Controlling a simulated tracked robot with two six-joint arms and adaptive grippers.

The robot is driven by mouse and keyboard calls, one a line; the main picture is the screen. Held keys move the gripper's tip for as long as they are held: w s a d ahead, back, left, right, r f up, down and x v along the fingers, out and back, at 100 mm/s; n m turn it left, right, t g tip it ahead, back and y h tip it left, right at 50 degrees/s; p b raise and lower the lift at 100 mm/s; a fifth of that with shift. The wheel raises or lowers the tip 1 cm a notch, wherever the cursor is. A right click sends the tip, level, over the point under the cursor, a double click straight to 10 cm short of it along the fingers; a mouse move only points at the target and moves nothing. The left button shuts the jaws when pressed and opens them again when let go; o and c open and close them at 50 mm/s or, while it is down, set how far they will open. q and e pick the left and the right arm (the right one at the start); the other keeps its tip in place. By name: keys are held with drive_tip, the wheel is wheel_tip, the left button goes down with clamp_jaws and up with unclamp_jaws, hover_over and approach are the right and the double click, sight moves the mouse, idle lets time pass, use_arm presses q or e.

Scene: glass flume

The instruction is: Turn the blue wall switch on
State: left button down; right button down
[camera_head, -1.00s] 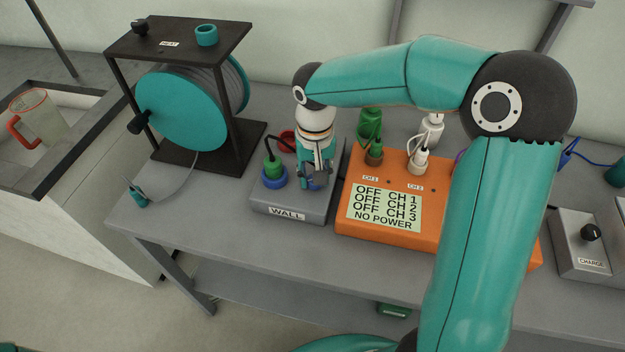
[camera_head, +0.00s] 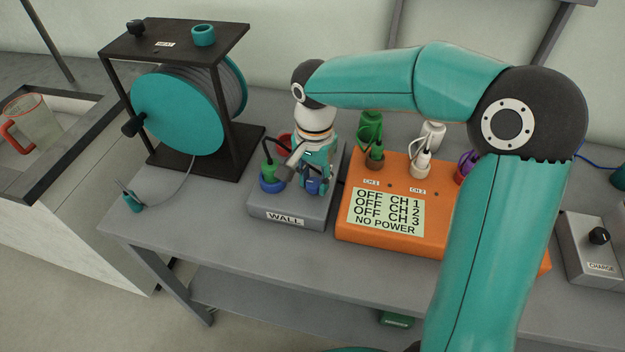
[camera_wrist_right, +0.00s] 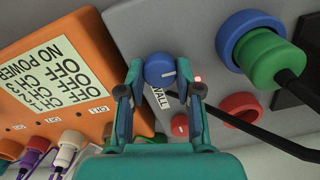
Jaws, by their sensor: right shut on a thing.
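The blue wall switch is a round blue knob (camera_wrist_right: 159,67) with a white mark, on the grey box labelled WALL (camera_head: 287,209). My right gripper (camera_wrist_right: 166,82) has a finger on each side of the knob and is shut on it. In the head view my right gripper (camera_head: 311,176) points down at the box and largely hides the knob. A small red light (camera_wrist_right: 198,78) glows beside the knob in the wrist view. My left gripper is not in view.
A green plug (camera_wrist_right: 276,59) sits in a blue socket on the box, its black cable running close by the gripper. An orange box (camera_head: 390,228) reading NO POWER stands to the right. A teal cable reel (camera_head: 180,112) stands to the left.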

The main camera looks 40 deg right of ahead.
sight(314, 181)
idle(0.4)
drive_tip(key=c, duration=0.8)
unclamp_jaws()
drive_tip(key=shift+r, duration=0.1)
wheel_tip(314, 181, up, 12)
drive_tip(key=shift+f, duration=0.15)
